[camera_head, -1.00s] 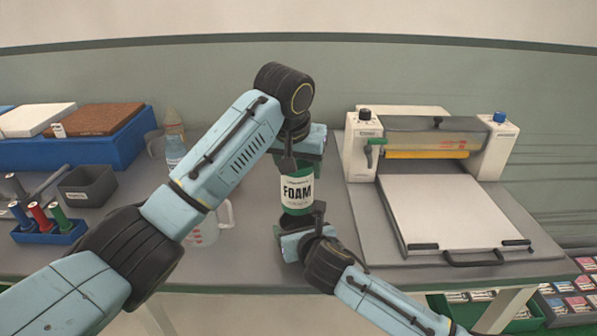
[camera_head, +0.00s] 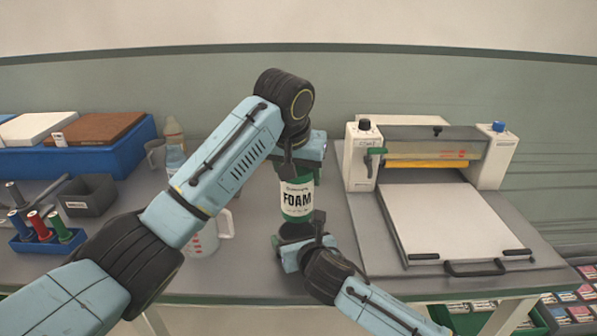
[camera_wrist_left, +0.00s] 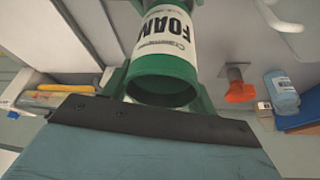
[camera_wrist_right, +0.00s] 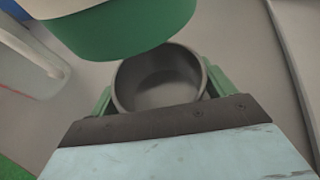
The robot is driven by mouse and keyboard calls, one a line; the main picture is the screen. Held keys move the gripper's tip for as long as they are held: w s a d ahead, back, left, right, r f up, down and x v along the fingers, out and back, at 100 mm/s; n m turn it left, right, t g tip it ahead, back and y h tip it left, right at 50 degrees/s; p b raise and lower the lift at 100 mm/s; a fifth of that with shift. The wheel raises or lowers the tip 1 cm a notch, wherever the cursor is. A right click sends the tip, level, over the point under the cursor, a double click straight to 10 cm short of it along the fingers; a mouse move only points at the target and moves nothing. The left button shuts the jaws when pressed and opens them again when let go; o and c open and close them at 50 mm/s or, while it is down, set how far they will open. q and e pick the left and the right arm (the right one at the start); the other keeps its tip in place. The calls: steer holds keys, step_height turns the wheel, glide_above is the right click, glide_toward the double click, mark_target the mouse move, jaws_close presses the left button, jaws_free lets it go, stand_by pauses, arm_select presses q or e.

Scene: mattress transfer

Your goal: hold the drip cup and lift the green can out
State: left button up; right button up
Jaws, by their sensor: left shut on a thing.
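The green can (camera_head: 297,202) has a white FOAM label and a green base. My left gripper (camera_head: 303,160) is shut around its upper part. The left wrist view shows the can (camera_wrist_left: 165,72) between green fingers (camera_wrist_left: 160,95). The drip cup (camera_head: 290,233) is a small dark grey cup just below the can. In the right wrist view the drip cup (camera_wrist_right: 118,88) appears empty, with the can's green base (camera_wrist_right: 130,35) above it and apart from its rim. My right gripper (camera_wrist_right: 160,95) has its green fingers against both sides of the cup; it shows low in the head view (camera_head: 300,250).
A clear measuring jug (camera_head: 205,238) with red marks stands left of the can. A press with a white bed (camera_head: 440,220) stands at right. A grey bin (camera_head: 88,195), a blue rack of coloured rollers (camera_head: 45,238) and a bottle (camera_head: 173,140) are at left.

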steer(key=o, duration=0.3)
steer(key=shift+s, duration=0.15)
steer(key=v, duration=1.1)
steer(key=shift+s+d+r, duration=0.1)
steer(key=shift+s+r, duration=0.05)
steer(key=shift+s, duration=0.2)
